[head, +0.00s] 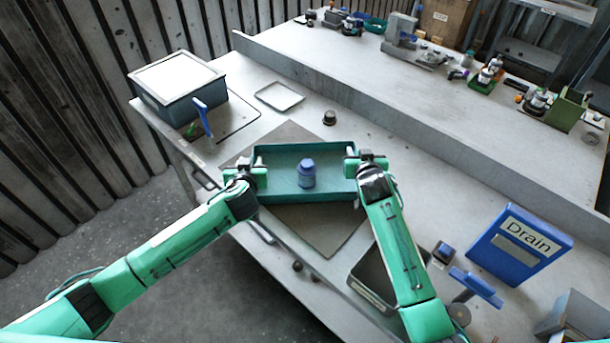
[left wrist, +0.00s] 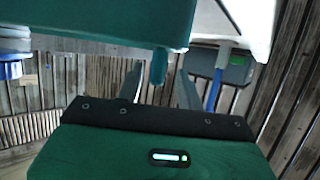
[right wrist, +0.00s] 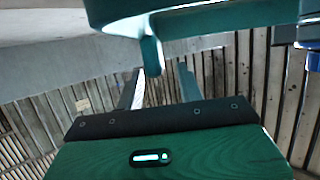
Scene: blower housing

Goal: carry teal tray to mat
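The teal tray (head: 282,156) lies across the grey-brown mat (head: 330,232) in the head view; I cannot tell whether it rests on the mat or is just above it. A blue bottle (head: 307,174) stands upright in the tray. My left gripper (head: 258,170) is at the tray's left end, and my right gripper (head: 353,163) at its right end. In the left wrist view, a tray handle (left wrist: 158,68) hangs between open fingers with gaps beside it. The right wrist view shows the other handle (right wrist: 151,55) between fingers that are also apart.
A lidded grey-blue bin (head: 185,105) and a small white tray (head: 279,97) stand at the back left. A dark knob (head: 329,117) sits behind the tray. A blue Drain box (head: 518,246) and a dark open bin (head: 372,282) are at the right front.

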